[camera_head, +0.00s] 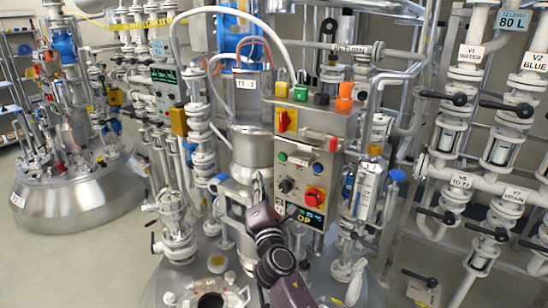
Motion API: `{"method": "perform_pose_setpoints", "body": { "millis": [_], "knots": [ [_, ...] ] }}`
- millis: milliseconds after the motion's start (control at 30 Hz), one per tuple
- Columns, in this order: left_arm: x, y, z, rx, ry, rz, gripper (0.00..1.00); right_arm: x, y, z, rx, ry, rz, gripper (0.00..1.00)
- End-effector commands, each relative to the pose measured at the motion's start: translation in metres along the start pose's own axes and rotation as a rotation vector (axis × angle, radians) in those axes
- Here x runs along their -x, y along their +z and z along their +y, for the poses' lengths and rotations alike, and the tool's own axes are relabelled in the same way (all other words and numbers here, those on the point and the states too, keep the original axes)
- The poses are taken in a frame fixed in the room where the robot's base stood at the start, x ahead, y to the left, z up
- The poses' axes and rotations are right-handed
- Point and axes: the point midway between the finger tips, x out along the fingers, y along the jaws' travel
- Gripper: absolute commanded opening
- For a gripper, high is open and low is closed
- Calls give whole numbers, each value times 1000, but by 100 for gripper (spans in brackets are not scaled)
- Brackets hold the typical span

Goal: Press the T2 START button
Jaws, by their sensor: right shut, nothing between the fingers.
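A grey control box (324,165) stands in the middle on the reactor. I cannot read which one is labelled T2 START. My right gripper (258,180) is shut and empty, pointing up, left of and below the green button in the picture. It appears apart from the buttons. My left gripper is not in view.
An upper box (300,117) with a red and yellow switch (287,120) sits above. A lit display (305,217) is below the buttons. Glass columns and pipes (200,150) crowd the left. A valve rack (480,130) stands right. Open floor (90,260) shows at lower left.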

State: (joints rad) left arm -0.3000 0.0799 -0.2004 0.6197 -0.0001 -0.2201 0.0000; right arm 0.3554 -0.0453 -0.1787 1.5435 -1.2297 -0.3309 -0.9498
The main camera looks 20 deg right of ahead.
Motion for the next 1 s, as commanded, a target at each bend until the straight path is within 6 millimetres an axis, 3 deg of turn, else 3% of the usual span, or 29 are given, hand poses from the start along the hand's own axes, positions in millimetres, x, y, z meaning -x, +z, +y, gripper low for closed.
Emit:
{"method": "perform_pose_setpoints", "body": {
  "millis": [133,567,1000],
  "knots": [
    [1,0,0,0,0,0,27,-2,6,9,16,13,-13,0],
    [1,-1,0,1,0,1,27,-5,9,6,17,12,-13,0],
    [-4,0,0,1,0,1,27,-44,38,-22,17,12,-13,0]
  ]
}}
